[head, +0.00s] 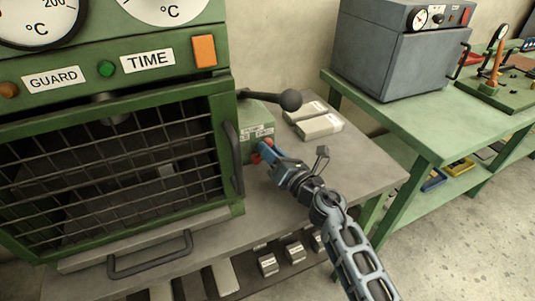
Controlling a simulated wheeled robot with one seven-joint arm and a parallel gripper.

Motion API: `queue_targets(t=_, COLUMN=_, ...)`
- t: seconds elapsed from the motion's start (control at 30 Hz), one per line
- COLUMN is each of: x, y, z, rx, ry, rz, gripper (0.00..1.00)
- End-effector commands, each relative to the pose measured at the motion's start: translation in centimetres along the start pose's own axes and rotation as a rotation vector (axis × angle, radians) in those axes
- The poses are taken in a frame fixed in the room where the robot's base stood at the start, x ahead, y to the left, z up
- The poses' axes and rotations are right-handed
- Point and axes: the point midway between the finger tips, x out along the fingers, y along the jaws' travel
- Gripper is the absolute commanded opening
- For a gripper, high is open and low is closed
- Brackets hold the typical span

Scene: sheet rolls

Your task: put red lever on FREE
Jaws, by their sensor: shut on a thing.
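The green machine (225,100) has a small green box on its right side with white labels (264,132), too small to read. Red parts of the red lever (256,159) show low on that box, at my fingertips. My gripper (265,152), with blue fingers, is shut on the red lever, reaching it from the lower right. The fingers hide most of the lever, so I cannot tell which label it points to.
A dark ball-ended handle (290,100) sticks out above my gripper. The wire guard (110,170) and its dark side handle (233,158) stand close on the left. Pale packs (318,126) lie on the grey bench (350,170) behind.

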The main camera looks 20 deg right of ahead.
Motion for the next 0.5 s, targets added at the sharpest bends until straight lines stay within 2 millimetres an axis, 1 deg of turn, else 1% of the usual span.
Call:
queue_targets(t=0.1, x=-0.05, y=-0.25, z=-0.03, rx=0.039, ry=-0.008, rz=0.001, gripper=0.00)
queue_targets(t=0.37, x=-0.06, y=-0.27, z=0.03, rx=0.042, ry=-0.009, rz=0.000, gripper=0.00)
queue_targets(t=0.4, x=-0.06, y=-0.27, z=0.02, rx=0.042, ry=-0.009, rz=0.000, gripper=0.32)
queue_targets(t=0.5, x=-0.06, y=-0.26, z=0.01, rx=0.041, ry=-0.009, rz=0.000, gripper=0.41)
